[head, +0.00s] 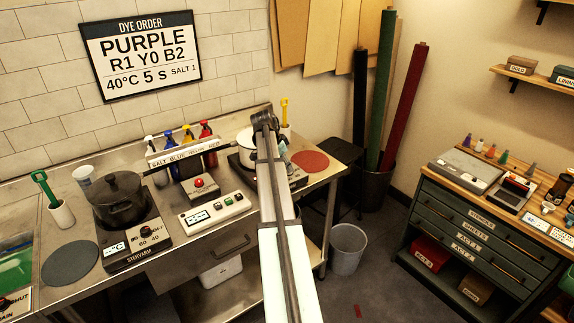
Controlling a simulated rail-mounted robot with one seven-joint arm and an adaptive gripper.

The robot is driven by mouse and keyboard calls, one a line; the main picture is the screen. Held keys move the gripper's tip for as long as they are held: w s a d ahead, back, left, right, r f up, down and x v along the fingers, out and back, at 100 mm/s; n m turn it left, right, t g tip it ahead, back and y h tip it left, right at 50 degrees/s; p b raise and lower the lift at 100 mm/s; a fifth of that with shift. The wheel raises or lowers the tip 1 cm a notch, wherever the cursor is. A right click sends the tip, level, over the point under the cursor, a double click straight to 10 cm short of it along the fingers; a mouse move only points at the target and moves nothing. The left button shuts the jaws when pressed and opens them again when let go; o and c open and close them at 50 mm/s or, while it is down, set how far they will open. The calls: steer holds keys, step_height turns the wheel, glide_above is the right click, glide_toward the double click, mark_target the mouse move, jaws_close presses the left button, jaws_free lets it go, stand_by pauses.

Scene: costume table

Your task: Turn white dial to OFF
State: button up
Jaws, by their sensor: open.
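The left hotplate (120,262) has a small dial (146,230) on its front panel, with OFF, 60 and 40 marked around it. A dark lidded pot (118,198) stands on this plate.
A white button box (217,210) and a red-button box (199,188) stand between the hotplates. Behind them is a bottle rack (183,155). A grey mat (70,263) lies left and a red mat (310,161) right. A bin (347,250) stands on the floor.

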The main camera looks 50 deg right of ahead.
steer(key=shift+x, duration=1.15)
jaws_close()
